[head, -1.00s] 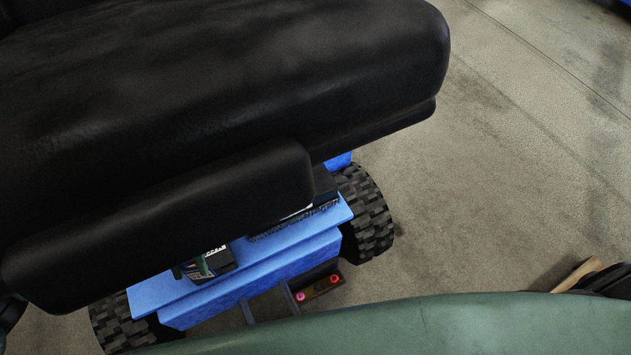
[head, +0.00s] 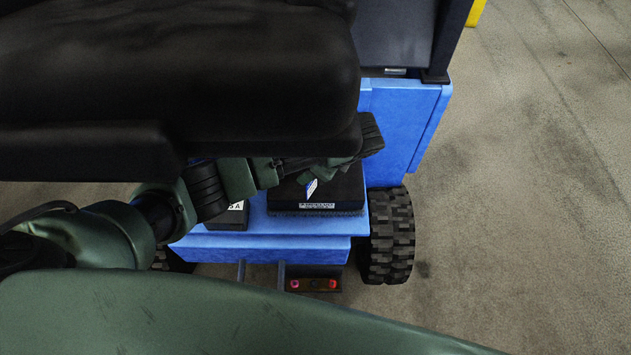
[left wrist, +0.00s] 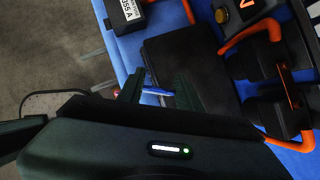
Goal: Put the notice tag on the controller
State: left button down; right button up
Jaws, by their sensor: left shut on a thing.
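The notice tag is a small thin card, white and blue (head: 312,188). It also shows as a blue and white edge in the left wrist view (left wrist: 155,91). My left gripper (head: 306,179) is shut on it, tilted, over a flat black box (head: 345,190) with a label on its front edge, which looks like the controller. In the left wrist view the fingertips (left wrist: 158,88) hold the tag over the black box's plain top (left wrist: 175,55). I cannot tell whether the tag touches the box. My right gripper is out of view.
A black seat (head: 260,70) overhangs the blue chassis (head: 265,240) and hides part of the arm. A small labelled black box (head: 228,218) stands left of the controller. Orange cables (left wrist: 252,36) and black terminals lie close beside the controller. A tyre (head: 390,235) is at right.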

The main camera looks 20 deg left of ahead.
pick_arm(q)
jog(key=w+r+m+t+h+b, duration=0.1)
jog(key=w+m+t+h+b, duration=0.35)
jog(key=w+m+b, duration=0.6)
notch_tip(320, 180, down, 9)
jog(key=s+m+p, duration=0.1)
jog(key=s+p, duration=0.1)
jog(key=shift+a+p, duration=0.4)
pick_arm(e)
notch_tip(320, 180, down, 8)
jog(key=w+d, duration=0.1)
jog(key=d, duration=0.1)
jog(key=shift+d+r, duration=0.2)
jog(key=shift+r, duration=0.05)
pick_arm(q)
jog(key=shift+f+m+y, duration=0.2)
jog(key=shift+m+y, duration=0.05)
jog(key=c, duration=0.9)
grip_release()
jog(key=shift+c, duration=0.2)
